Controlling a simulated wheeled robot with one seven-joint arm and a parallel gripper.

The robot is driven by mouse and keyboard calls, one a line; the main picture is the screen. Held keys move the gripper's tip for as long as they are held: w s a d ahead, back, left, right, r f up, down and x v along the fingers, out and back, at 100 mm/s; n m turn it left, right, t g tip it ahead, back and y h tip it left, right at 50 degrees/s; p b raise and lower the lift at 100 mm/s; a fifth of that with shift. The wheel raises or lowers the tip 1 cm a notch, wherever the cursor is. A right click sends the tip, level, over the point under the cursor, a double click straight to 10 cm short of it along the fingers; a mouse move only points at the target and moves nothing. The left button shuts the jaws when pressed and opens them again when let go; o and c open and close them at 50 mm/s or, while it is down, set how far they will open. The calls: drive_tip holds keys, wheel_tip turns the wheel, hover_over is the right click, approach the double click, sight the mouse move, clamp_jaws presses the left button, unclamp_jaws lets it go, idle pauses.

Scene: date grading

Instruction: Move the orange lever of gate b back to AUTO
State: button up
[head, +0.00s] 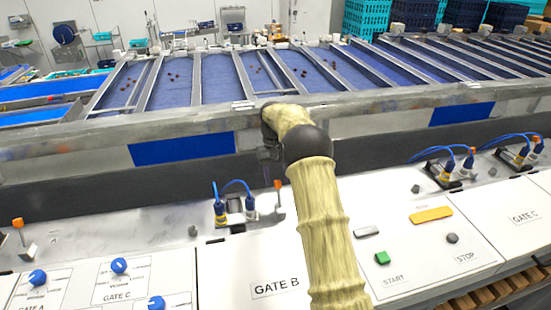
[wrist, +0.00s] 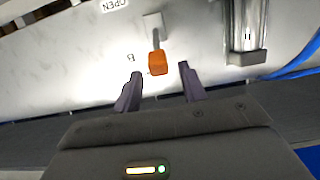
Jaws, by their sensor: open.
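The orange lever of gate b (head: 278,185) stands on the light console ledge, right of a pair of blue-cabled connectors. In the wrist view its orange knob (wrist: 157,63) is on a thin grey stem from a small pale base. My gripper (wrist: 160,69) is open, its two dark fingers on either side of the knob, which lies at about fingertip level. I cannot tell whether either finger touches it. An upside-down OPEN label (wrist: 113,5) and a letter B show beside the lever; no AUTO mark is visible. In the head view my arm partly hides the gripper (head: 269,168).
Connectors with blue cables (head: 236,205) stand just left of the lever. A metal cylinder (wrist: 247,30) is right of it in the wrist view. The GATE B panel (head: 250,260) is in front, with START and STOP buttons to its right. A conveyor rail (head: 200,122) runs behind.

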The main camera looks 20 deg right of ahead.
drive_tip(key=v, duration=1)
drive_tip(key=shift+r, duration=0.35)
drive_tip(key=shift+w+a, duration=0.1)
drive_tip(key=shift+w, duration=0.05)
